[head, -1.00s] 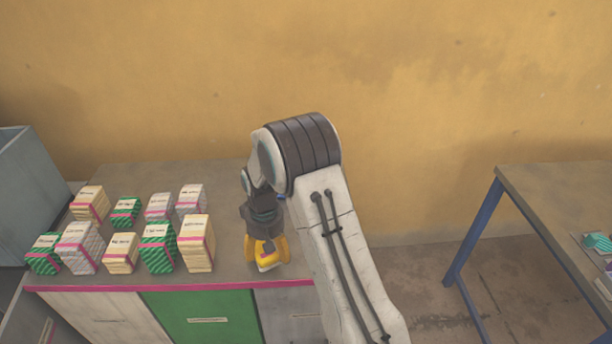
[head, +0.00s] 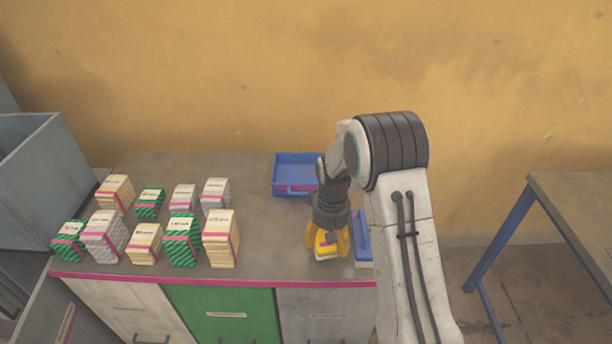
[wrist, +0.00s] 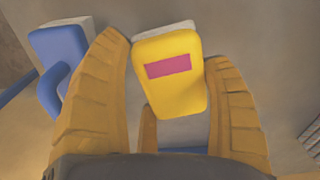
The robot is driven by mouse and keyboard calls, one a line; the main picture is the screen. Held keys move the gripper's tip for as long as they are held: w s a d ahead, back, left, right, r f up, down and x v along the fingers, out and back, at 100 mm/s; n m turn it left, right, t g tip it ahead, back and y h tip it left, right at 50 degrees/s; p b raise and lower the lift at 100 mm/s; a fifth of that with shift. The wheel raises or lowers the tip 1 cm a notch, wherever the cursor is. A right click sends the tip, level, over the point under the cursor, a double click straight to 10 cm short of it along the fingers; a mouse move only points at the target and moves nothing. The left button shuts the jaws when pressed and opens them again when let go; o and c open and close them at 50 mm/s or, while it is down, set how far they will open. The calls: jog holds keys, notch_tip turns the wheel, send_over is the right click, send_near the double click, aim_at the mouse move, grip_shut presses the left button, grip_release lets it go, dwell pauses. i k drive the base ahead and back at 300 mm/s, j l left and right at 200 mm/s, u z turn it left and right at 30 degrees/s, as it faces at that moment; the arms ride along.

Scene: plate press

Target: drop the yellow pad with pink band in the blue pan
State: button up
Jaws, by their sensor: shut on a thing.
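My gripper (head: 328,243) is over the front right part of the grey counter, with its yellow fingers pointing down. It is shut on the yellow pad with pink band (head: 323,250), which has a pale base. In the wrist view the pad (wrist: 170,92) sits between the fingers, its pink patch facing the camera. The blue pan (head: 296,161) stands at the back of the counter, behind my gripper and a little left of it. My arm hides the pan's right end. I cannot tell whether the pad touches the counter.
A blue block with a pale base (head: 362,235) stands just right of my gripper; it also shows in the wrist view (wrist: 62,58). Several banded paper stacks (head: 182,241) fill the counter's left half. A grey bin (head: 45,185) is far left. Another table (head: 580,200) is at right.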

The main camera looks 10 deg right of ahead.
aim_at(308, 178)
jog(key=l+u, duration=0.1)
jog(key=u, duration=0.35)
jog(key=l+u, duration=0.1)
jog(key=u, duration=0.75)
jog(key=k+l+u, duration=0.1)
jog(key=u, duration=0.75)
jog(key=k+l+u, duration=0.1)
jog(key=u, duration=0.35)
jog(key=k+l+u, duration=0.1)
jog(key=u, duration=0.4)
jog(key=k+u, duration=0.2)
jog(key=u, duration=0.25)
jog(key=k+l+u, duration=0.15)
jog(key=u, duration=0.25)
jog(key=k+u, duration=0.75)
jog(key=k+l+z, duration=0.25)
jog(key=k, duration=0.15)
jog(key=z, duration=0.45)
jog(key=k+l+z, duration=0.1)
jog(key=z, duration=0.35)
jog(key=l+z, duration=0.2)
jog(key=z, duration=0.25)
jog(key=k+l+z, duration=0.1)
jog(key=l+z, duration=0.4)
jog(key=l, duration=0.35)
